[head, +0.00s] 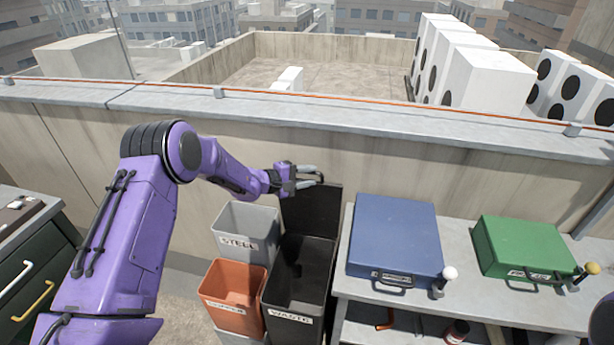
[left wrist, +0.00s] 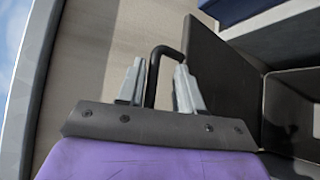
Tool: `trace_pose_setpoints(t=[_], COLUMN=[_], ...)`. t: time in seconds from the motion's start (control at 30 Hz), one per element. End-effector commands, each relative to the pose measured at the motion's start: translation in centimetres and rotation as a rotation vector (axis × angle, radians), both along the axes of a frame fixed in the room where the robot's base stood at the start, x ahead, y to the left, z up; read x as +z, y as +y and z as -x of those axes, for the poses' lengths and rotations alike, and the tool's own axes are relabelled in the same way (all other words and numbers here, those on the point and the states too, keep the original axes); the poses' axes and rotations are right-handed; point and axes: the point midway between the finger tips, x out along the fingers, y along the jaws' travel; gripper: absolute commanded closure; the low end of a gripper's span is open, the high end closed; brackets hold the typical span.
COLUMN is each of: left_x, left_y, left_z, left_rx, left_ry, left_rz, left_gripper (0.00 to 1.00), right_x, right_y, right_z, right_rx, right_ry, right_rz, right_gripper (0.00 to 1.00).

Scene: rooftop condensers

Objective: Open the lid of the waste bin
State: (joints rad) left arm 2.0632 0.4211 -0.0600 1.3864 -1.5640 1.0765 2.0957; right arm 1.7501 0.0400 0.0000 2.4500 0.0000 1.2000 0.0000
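The black waste bin (head: 291,318), labelled WASTE, stands below the parapet wall with its inside showing. Its black lid (head: 311,212) stands raised and upright at the bin's back, near the wall. The lid also shows in the left wrist view (left wrist: 222,75). My left gripper (head: 306,176) is at the lid's top edge. In the left wrist view its fingers (left wrist: 158,88) are apart, on either side of the black lid handle (left wrist: 152,75), with a gap visible to the right finger. My right gripper is not in view.
A grey STEEL bin (head: 246,222) and an orange bin (head: 232,285) stand left of the waste bin. A workbench (head: 465,308) on the right carries a blue case (head: 395,235) and a green case (head: 522,247). A dark green drawer cabinet (head: 35,265) stands far left.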

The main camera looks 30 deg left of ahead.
Motion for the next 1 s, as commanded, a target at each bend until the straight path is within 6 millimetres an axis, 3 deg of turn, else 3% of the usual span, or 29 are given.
trace_pose_setpoints(t=[0.27,0.5,0.7,1.0], left_x=[0.2,1.5,2.3,2.5], left_y=[0.6,3.5,5.2,5.5], left_z=[0.8,5.4,8.1,8.7], left_rx=[0.001,0.003,0.0,0.0], left_ry=[-0.001,-0.002,0.0,0.0], left_rz=[0.0,0.002,0.0,0.0], left_gripper=[0.64,0.64,0.64,0.64], right_x=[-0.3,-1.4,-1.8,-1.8], right_y=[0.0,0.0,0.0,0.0], right_z=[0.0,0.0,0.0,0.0], right_rx=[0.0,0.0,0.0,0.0], right_ry=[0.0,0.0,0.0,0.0], right_rz=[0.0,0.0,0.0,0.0], right_gripper=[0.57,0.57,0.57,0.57])
